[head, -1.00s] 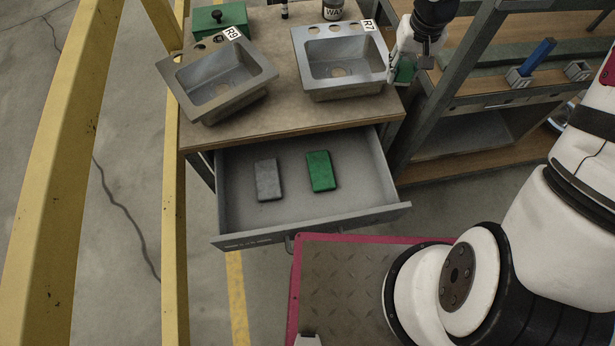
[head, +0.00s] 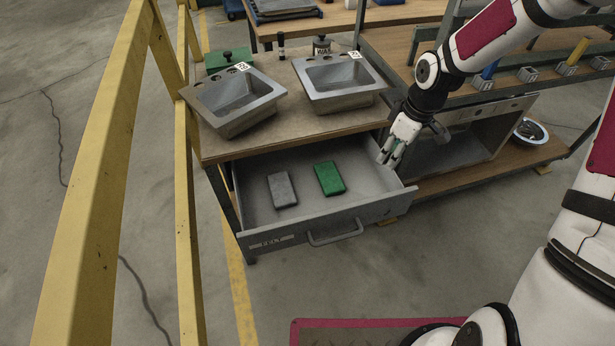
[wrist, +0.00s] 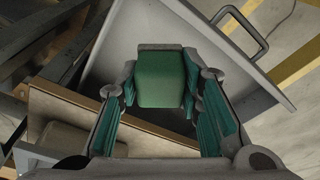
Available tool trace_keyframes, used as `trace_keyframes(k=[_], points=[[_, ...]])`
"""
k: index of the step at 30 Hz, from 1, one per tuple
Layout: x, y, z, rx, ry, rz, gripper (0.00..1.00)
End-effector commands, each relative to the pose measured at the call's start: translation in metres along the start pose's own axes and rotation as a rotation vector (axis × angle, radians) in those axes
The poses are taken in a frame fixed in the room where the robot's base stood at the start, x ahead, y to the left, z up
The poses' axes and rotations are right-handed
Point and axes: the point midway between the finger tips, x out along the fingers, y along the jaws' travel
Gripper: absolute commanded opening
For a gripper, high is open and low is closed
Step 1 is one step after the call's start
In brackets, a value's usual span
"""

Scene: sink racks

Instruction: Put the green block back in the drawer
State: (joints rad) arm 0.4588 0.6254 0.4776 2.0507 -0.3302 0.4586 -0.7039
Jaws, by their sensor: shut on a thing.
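My gripper (head: 387,157) is over the right side of the open grey drawer (head: 262,226), pointing down. In the wrist view my gripper (wrist: 160,85) is shut on a green block (wrist: 160,78), held between the green-padded fingers. The head view hardly shows this held block. Another green block (head: 329,178) lies flat in the drawer, beside a grey block (head: 282,189) to its left. Both are apart from my gripper. The drawer also shows behind the held block in the wrist view (wrist: 180,25).
Two sinks, one at left (head: 232,101) and one at right (head: 339,82), stand on the bench top above the drawer. A shelf unit (head: 455,180) is close on the right. A yellow rail (head: 98,180) runs on the left. The drawer's right part has bare floor.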

Motion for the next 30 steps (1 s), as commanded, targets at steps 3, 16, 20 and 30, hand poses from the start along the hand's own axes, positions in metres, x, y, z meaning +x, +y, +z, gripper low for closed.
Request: trace_keyframes(k=[3,16,20,30], points=[[0.020,0.008,-0.001,-0.215,0.001,-0.034,0.02],[0.081,0.023,-0.004,-1.118,-0.002,-0.172,0.02],[0.097,0.026,-0.004,-1.381,-0.003,-0.213,0.02],[0.114,0.028,-0.003,-1.720,-0.002,-0.262,0.02]])
